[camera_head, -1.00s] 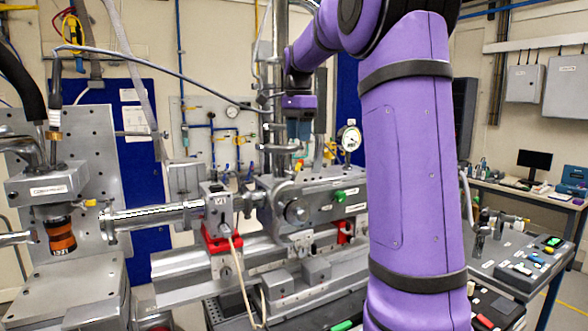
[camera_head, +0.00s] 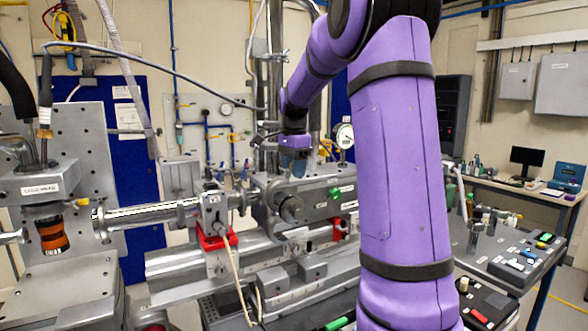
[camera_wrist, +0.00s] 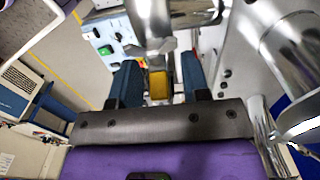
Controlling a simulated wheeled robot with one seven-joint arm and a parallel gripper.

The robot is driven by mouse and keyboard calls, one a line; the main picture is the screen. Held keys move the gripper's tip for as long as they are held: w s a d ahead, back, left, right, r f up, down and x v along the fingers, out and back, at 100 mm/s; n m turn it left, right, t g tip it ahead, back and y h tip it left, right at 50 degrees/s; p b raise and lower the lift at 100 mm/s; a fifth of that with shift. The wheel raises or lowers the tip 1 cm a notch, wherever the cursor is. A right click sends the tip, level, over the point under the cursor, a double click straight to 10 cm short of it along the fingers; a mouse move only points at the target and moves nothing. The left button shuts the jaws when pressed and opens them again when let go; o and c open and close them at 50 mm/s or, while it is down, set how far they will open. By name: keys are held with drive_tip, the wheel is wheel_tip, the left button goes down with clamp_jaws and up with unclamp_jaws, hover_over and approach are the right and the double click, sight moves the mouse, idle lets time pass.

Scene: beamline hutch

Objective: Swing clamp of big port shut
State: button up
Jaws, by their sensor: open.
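My gripper (camera_head: 293,170) is beside the upright steel column, just above the grey metal chamber (camera_head: 322,200). In the wrist view my gripper (camera_wrist: 159,62) has its two blue fingers spread apart. A small yellow piece (camera_wrist: 158,86) shows between the fingers, possibly a clamp handle; I cannot tell whether they touch it. A shiny metal cylinder (camera_wrist: 150,22) lies just beyond the fingertips. I cannot clearly make out the big port's clamp or its position in the head view.
The steel column (camera_head: 274,90) stands close left of my gripper. A round gauge (camera_head: 344,135) is close to its right. A pipe (camera_head: 150,214) runs left from the chamber past a red-based valve (camera_head: 213,215). A side table (camera_head: 515,262) with small parts stands at right.

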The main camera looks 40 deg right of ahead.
clamp_jaws()
idle(0.3)
